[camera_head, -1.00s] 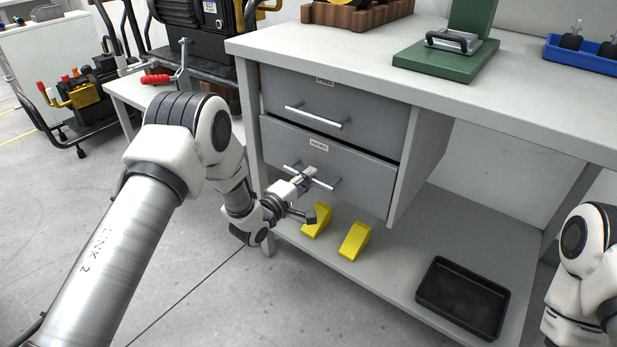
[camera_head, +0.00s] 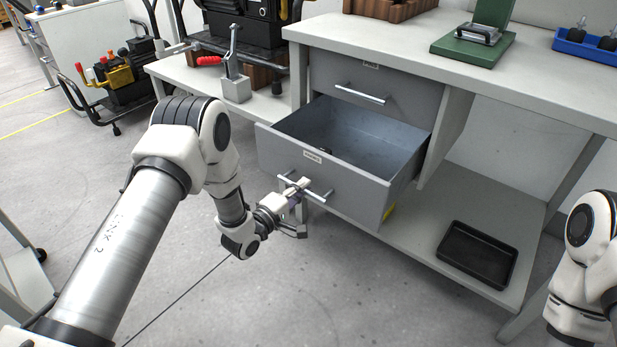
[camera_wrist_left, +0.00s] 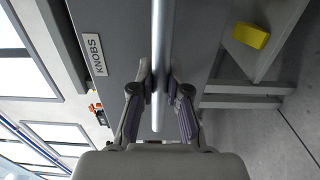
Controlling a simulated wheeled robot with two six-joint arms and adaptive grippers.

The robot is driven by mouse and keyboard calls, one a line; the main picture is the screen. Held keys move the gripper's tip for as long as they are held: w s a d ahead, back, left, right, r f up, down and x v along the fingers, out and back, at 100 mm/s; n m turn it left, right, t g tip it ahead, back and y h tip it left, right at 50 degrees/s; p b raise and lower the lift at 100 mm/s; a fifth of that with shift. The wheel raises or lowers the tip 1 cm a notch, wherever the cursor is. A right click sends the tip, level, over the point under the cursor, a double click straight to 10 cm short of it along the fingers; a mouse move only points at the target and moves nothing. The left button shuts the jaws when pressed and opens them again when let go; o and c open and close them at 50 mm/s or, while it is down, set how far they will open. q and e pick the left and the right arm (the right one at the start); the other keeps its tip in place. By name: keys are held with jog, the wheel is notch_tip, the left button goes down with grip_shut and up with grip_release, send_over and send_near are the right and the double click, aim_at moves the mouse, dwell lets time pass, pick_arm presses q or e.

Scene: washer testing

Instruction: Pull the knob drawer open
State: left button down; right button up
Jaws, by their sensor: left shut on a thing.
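The knob drawer (camera_head: 335,178) is the lower grey drawer of the workbench. It stands well open, and its inside (camera_head: 350,135) shows, with a small dark thing on its floor. Its label reads KNOBS (camera_wrist_left: 93,55) in the left wrist view. My left gripper (camera_head: 297,187) is at the drawer's bar handle (camera_head: 318,194), shut on it. In the left wrist view the silver handle (camera_wrist_left: 159,40) runs between the two fingers of the left gripper (camera_wrist_left: 160,95). My right arm shows at the right edge, but its gripper is out of view.
The upper drawer (camera_head: 375,85) is closed. A black tray (camera_head: 478,254) lies on the lower shelf. A yellow wedge (camera_wrist_left: 251,36) shows beyond the drawer, mostly hidden in the head view. The floor in front of the drawer is clear.

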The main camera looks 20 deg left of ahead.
pick_arm(q)
jog(key=shift+v, duration=1.05)
jog(key=c, duration=1.1)
grip_release()
jog(key=shift+c, duration=0.2)
jog(key=v, duration=1.2)
